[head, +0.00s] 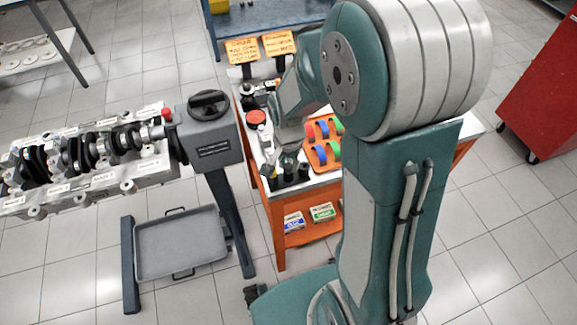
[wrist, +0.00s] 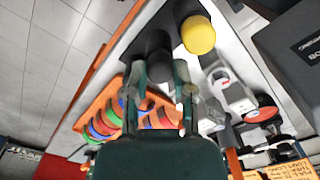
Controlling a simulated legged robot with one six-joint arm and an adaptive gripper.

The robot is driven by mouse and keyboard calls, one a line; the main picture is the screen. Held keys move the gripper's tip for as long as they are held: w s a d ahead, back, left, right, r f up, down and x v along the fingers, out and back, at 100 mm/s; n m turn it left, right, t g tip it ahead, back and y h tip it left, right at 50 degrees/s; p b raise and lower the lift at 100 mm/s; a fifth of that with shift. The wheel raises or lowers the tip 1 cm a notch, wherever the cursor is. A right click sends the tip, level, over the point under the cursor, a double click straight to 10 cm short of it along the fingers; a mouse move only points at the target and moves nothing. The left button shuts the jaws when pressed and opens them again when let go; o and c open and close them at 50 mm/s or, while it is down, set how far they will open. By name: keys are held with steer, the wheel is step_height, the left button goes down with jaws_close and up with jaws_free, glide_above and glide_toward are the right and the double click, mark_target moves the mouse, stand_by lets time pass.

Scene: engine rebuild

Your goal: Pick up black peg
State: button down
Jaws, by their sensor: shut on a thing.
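The black peg (wrist: 158,58) is a dark round cylinder between my fingertips in the wrist view. My gripper (wrist: 159,76) is shut on it, with one finger on each side. In the head view my gripper (head: 287,160) points down at the near left corner of the orange-framed bench (head: 262,182). Several short dark cylinders stand around its tip there, and I cannot tell which one is held. Whether the peg's lower end touches the bench is hidden.
A yellow-topped cylinder (wrist: 198,36) stands close beside the held peg. An orange tray (head: 318,157) with coloured rings lies on the bench. A red round part (head: 255,117) sits behind. The grey engine stand (head: 212,135) with the engine block (head: 150,172) is close on the left.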

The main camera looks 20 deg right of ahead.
mark_target(288, 165)
step_height(288, 165, up, 10)
stand_by(0.4)
steer(key=shift+s, duration=0.1)
